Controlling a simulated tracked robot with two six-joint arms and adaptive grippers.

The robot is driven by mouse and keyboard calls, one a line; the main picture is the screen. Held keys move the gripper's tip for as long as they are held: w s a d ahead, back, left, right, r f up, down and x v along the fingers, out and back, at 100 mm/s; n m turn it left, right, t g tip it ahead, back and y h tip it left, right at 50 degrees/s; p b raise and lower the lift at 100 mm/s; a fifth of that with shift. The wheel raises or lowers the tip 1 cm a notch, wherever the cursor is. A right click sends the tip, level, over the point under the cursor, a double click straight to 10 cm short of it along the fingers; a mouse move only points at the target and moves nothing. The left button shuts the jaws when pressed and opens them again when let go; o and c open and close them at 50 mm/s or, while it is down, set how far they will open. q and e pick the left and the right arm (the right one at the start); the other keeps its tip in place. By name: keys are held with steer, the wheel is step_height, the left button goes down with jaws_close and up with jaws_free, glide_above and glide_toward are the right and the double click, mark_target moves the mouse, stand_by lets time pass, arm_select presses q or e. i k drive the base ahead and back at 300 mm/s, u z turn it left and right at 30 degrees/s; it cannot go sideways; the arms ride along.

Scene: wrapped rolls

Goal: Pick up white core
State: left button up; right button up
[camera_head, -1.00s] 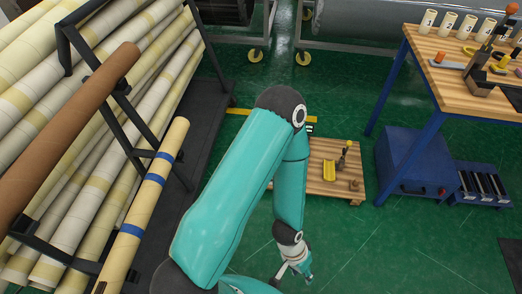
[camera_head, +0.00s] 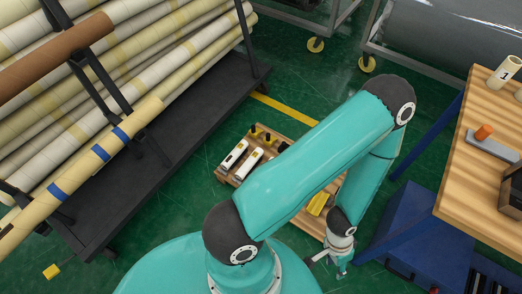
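My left gripper (camera_head: 331,268) is low over the green floor, near the front of a small wooden platform and well away from the cores. Its fingers look spread, with nothing between them. My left arm hides part of the platform. My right gripper is not in view.
A black rack (camera_head: 150,165) with long wrapped rolls fills the left. The low wooden platform (camera_head: 229,177) carries white and yellow items. The wooden table (camera_head: 462,185) stands right, above a blue cabinet (camera_head: 405,225). A wheeled frame stands behind. Green floor is open near the bottom.

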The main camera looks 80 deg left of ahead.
mark_target(233, 158)
steer(key=z, duration=0.35)
steer(key=i, duration=0.45)
steer(key=u, duration=2.4)
steer(key=i, duration=0.25)
steer(key=u, duration=1.75)
steer(key=k, duration=0.6)
steer(key=u, duration=0.45)
steer(key=i, duration=1.6)
steer(key=z, duration=0.4)
